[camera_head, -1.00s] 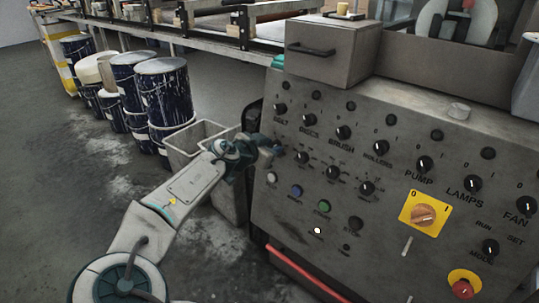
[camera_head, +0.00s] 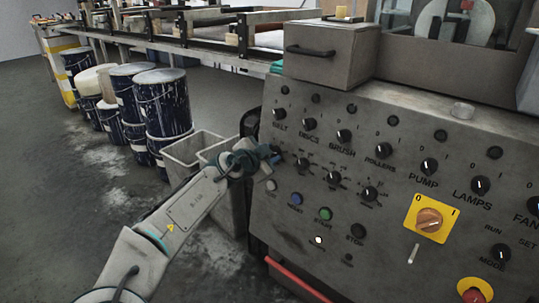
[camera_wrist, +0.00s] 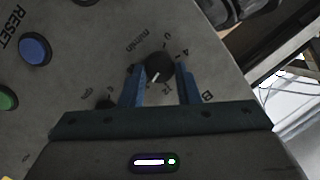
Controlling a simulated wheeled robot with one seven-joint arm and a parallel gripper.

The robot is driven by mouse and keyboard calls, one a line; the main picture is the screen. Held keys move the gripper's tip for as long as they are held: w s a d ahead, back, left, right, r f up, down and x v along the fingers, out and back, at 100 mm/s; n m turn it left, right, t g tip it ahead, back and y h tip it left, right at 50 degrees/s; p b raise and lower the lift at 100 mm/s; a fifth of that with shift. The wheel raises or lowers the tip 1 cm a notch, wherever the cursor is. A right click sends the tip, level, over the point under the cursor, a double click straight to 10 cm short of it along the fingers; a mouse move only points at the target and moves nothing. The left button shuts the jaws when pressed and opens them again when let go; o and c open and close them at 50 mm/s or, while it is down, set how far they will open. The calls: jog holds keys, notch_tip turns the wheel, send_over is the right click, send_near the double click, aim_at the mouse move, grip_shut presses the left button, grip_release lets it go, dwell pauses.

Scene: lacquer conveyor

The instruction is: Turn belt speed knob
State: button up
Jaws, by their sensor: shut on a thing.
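A black knob (camera_wrist: 160,67) with a white pointer line sits on the grey control panel, with "m/min" and dial numbers printed around it. In the wrist view the blue fingers of my gripper (camera_wrist: 160,84) stand on either side of it, shut on it. The pointer line slants to the lower left. In the head view my gripper (camera_head: 274,156) is at the panel's left edge, below the BELT switch (camera_head: 280,114), and hides the held knob.
Close by on the panel are another small knob (camera_head: 302,163), a blue RESET button (camera_head: 296,199) and a green button (camera_head: 324,214). A grey bin (camera_head: 185,150) stands behind my arm at the panel's left. Paint-streaked drums (camera_head: 163,103) stand farther left.

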jog(key=o, duration=1)
jog(key=p+v, duration=0.4)
jog(key=v, duration=0.9)
jog(key=shift+s+a+r+p, duration=0.1)
jog(key=shift+s+a+p, duration=0.05)
jog(key=shift+s+p, duration=0.25)
